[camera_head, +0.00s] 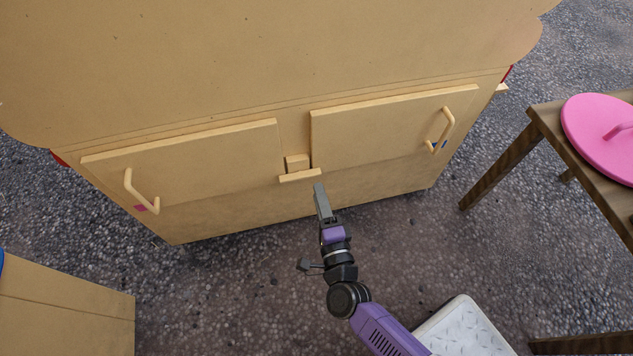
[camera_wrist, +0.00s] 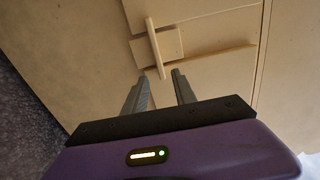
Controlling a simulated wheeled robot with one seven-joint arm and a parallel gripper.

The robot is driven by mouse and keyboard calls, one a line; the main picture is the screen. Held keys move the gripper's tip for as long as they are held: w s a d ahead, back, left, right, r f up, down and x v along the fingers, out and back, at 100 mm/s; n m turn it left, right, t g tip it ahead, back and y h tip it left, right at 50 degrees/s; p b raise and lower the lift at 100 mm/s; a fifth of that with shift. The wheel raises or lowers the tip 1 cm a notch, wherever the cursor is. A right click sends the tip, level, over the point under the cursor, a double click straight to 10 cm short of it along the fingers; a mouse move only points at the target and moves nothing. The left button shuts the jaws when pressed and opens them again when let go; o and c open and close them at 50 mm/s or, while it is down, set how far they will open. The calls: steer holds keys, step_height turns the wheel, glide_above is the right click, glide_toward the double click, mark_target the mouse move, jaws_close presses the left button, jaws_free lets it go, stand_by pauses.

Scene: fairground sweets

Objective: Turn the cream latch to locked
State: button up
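The cream latch (camera_head: 300,175) is on the front of the cream cabinet, low in the gap between its two doors. Its bar lies roughly level across a small block (camera_head: 297,162). In the wrist view the latch bar (camera_wrist: 154,45) runs up and down in the picture, across the block (camera_wrist: 168,43). My gripper (camera_head: 319,186) is just below and in front of the bar's right end. In the wrist view my gripper's fingers (camera_wrist: 160,75) are apart with nothing between them, and the bar's near end appears just beyond their tips. Contact cannot be told.
The left door (camera_head: 190,165) and right door (camera_head: 385,130) look closed, with handles (camera_head: 140,192) and (camera_head: 440,130). A wooden table (camera_head: 548,118) with a pink lid (camera_head: 600,135) stands right. Another cream cabinet (camera_head: 65,310) is at lower left.

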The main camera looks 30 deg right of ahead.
steer(key=shift+v, duration=1.4)
steer(key=s+a+r+n+t+y, duration=0.1)
steer(key=s+a+r+n+y, duration=0.25)
steer(key=r+n, duration=0.5)
steer(key=s+d+r+n+g+y, duration=0.1)
steer(key=s+r+n+g, duration=0.1)
steer(key=s+r+n, duration=0.7)
steer(key=s+d+r+n+g+y, duration=0.15)
steer(key=s+n, duration=0.25)
steer(key=s, duration=1)
step_height(320, 180, up, 34)
steer(key=p, duration=3.4)
steer(key=shift+w+d, duration=0.2)
